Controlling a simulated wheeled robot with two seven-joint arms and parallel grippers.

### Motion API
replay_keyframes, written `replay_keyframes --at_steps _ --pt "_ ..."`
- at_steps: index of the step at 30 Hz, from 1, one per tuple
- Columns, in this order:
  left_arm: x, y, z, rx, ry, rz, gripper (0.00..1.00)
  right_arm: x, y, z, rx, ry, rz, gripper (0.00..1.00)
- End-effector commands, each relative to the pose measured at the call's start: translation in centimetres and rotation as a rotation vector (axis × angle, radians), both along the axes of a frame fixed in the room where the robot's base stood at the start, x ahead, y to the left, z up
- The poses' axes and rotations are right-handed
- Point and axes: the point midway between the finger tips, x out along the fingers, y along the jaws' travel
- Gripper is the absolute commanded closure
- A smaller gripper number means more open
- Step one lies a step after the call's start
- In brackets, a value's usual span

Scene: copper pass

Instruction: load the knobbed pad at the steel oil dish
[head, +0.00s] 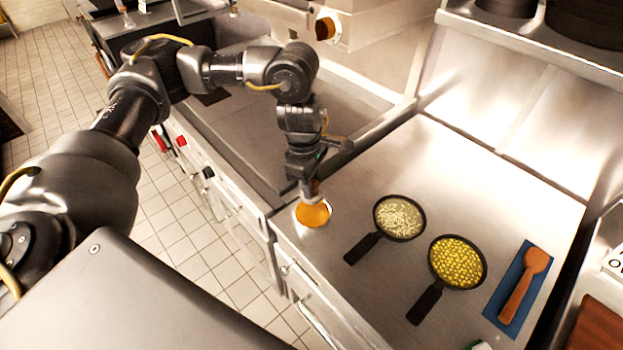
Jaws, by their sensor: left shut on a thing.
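The steel oil dish (314,223) sits near the front left corner of the steel counter, with orange oil showing inside. My left gripper (311,189) points down directly over the dish. It is shut on the knobbed pad (311,198), of which only a small pale part shows between the fingers and the oil. I cannot tell whether the pad touches the oil. My right gripper is not in view.
A pan of pale shreds (400,217) and a pan of yellow pieces (457,262) stand right of the dish, handles toward the front. A brown spoon (521,290) lies on a blue mat (502,299). Counter behind the pans (450,165) is clear. A shelf (520,40) overhangs the back.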

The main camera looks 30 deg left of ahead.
Motion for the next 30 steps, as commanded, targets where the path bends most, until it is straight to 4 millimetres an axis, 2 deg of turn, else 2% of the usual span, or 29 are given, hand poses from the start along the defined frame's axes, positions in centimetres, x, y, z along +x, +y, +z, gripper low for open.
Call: replay_keyframes --at_steps 5,11,21,30 --pt "0.0 0.0 -0.4 0.0 0.0 -0.001 0.9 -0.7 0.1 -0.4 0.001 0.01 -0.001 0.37" --pt "0.0 0.0 -1.8 0.0 0.001 -0.003 0.9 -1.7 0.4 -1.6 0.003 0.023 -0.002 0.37" --pt "0.0 0.0 -5.3 0.0 0.001 -0.003 0.9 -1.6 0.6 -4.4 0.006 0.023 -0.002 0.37" --pt "0.0 0.0 -6.0 0.0 0.0 -0.004 0.9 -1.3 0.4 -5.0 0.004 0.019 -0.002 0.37"
